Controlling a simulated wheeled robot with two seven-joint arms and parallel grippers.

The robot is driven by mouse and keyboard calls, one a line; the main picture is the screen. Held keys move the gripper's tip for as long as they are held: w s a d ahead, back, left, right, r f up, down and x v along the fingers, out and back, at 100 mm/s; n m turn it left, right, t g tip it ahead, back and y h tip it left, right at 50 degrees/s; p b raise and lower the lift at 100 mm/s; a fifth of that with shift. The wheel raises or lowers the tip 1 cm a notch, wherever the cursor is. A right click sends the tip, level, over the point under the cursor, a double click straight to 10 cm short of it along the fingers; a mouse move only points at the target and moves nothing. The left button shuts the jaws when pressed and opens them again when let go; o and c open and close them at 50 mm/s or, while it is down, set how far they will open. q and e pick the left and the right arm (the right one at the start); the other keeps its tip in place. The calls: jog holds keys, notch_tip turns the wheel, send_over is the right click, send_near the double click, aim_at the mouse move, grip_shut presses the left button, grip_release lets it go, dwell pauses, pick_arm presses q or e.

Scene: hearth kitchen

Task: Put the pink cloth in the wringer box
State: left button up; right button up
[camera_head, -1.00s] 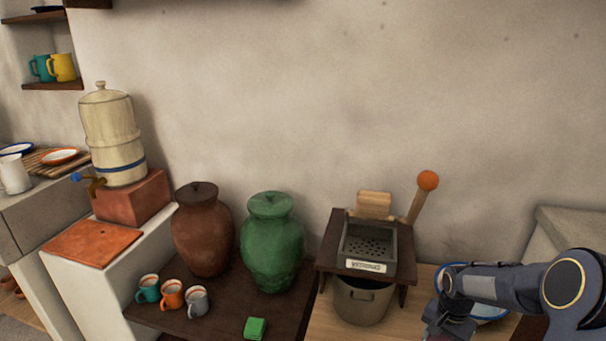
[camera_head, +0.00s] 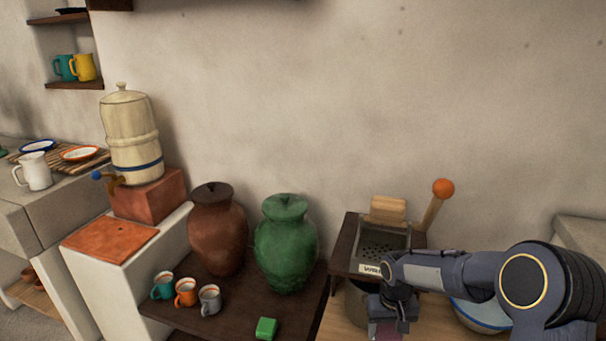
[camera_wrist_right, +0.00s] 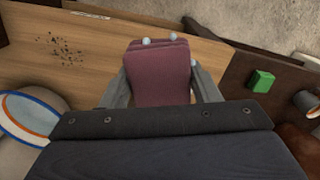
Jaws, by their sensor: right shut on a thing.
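The pink cloth (camera_wrist_right: 158,72) shows as a folded, dull pink pad in the right wrist view, between the fingers of my right gripper (camera_wrist_right: 165,88). A small part of the cloth also shows in the head view (camera_head: 385,332). My right gripper (camera_head: 388,318) is shut on the cloth and holds it in front of the wringer box. The wringer box (camera_head: 349,246) is a dark wooden frame with a perforated metal tray, a wooden block at the back and a lever with an orange knob. My right arm hides its front right part. My left gripper is not in view.
A bucket (camera_head: 356,303) stands under the wringer box, partly hidden. A white basin with a blue rim (camera_head: 485,318) is at the right behind my arm. A green jar (camera_head: 286,245), a brown jar (camera_head: 217,230), several mugs and a green block (camera_head: 266,328) stand to the left.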

jog(key=s+r+p, duration=0.7)
jog(key=r+p, duration=0.1)
jog(key=p, duration=0.2)
jog(key=shift+r, duration=0.3)
jog(key=shift+a, duration=0.1)
